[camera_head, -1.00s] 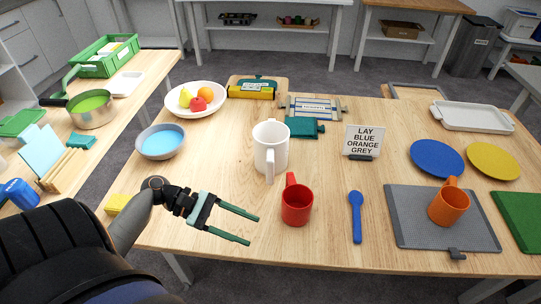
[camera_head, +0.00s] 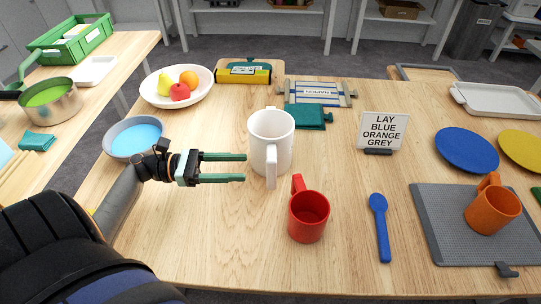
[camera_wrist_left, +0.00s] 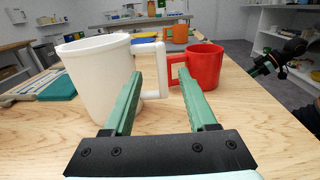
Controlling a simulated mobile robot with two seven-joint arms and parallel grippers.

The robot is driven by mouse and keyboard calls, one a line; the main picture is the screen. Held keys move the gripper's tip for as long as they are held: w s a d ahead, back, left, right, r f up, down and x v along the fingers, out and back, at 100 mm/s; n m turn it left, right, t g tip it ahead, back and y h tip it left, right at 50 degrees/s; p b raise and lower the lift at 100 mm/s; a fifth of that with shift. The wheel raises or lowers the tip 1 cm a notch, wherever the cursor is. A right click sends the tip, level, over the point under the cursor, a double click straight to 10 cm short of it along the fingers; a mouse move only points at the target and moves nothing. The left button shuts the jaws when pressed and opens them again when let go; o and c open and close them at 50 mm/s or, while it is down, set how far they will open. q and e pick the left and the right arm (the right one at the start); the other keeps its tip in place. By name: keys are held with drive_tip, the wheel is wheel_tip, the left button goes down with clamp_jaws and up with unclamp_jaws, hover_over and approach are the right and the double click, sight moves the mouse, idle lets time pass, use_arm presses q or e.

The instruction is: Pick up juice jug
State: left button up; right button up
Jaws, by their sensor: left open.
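The white juice jug (camera_head: 266,135) stands upright on the wooden table, its handle turned toward the front. My left gripper (camera_head: 245,167) is open and level, just left of the jug, with its green fingers pointing right. In the left wrist view the jug (camera_wrist_left: 98,80) stands at the left, and its handle shows ahead between the two open fingers (camera_wrist_left: 160,75). The fingers look empty, and I see no grip on the handle. My right gripper (camera_wrist_left: 270,62) appears partly, small and dark with green, at the right of the wrist view; its jaws are unclear.
A red mug (camera_head: 309,217) stands close to the jug's front right. A blue bowl (camera_head: 133,153) lies behind my left wrist. A blue spoon (camera_head: 380,228), a sign (camera_head: 383,131) and a grey mat (camera_head: 440,240) with an orange mug (camera_head: 492,208) are to the right. The front-left tabletop is clear.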

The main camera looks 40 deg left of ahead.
sight(271, 168)
use_arm(q)
drive_tip(key=x, duration=0.8)
drive_tip(key=shift+d+f, duration=0.15)
drive_tip(key=shift+d, duration=0.05)
clamp_jaws()
idle(1.2)
